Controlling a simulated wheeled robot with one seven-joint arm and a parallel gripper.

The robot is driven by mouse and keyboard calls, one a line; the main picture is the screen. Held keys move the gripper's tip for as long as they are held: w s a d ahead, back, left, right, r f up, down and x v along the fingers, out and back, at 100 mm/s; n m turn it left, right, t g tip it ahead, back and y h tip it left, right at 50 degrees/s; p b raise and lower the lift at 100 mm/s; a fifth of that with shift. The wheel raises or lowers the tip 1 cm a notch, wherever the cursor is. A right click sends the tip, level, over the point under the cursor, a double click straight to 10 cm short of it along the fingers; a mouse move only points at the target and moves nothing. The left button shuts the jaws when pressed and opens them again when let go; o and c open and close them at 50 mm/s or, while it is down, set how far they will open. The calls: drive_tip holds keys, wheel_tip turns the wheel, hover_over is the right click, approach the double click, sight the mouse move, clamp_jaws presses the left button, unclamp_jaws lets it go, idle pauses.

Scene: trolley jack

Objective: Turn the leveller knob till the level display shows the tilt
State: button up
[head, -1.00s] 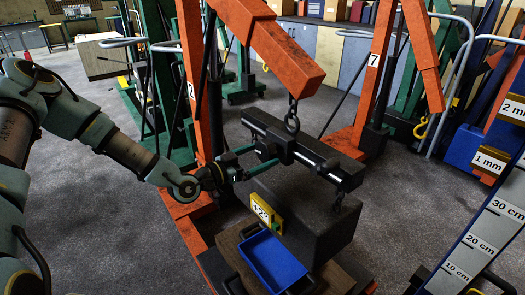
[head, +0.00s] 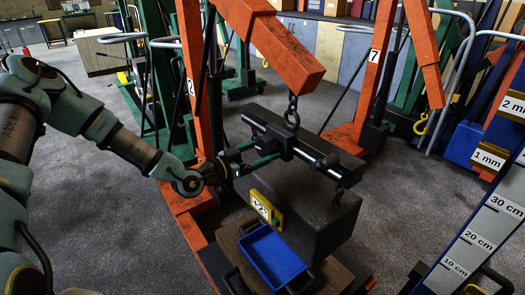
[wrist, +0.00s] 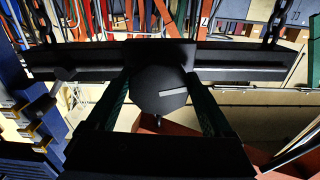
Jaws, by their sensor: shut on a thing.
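The leveller beam (head: 318,157) is a dark bar hung by a chain from an orange crane arm. The leveller knob (wrist: 160,92) is a dark, many-sided knob with a pale pointer line, at the middle of the beam in the wrist view. My gripper (head: 275,146) reaches the beam from the left; its green fingers stand on both sides of the knob, shut on it.
A dark block (head: 315,215) hangs below the beam, above a blue tray (head: 272,255) on a brown board. Orange crane posts (head: 193,90) stand close behind my arm. A centimetre scale (head: 475,230) stands at the right. Grey floor is open at the left.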

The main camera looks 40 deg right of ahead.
drive_tip(key=shift+f+n+b, duration=0.1)
drive_tip(key=shift+n+b, duration=0.4)
drive_tip(key=shift+c, duration=0.2)
drive_tip(key=o, duration=1.1)
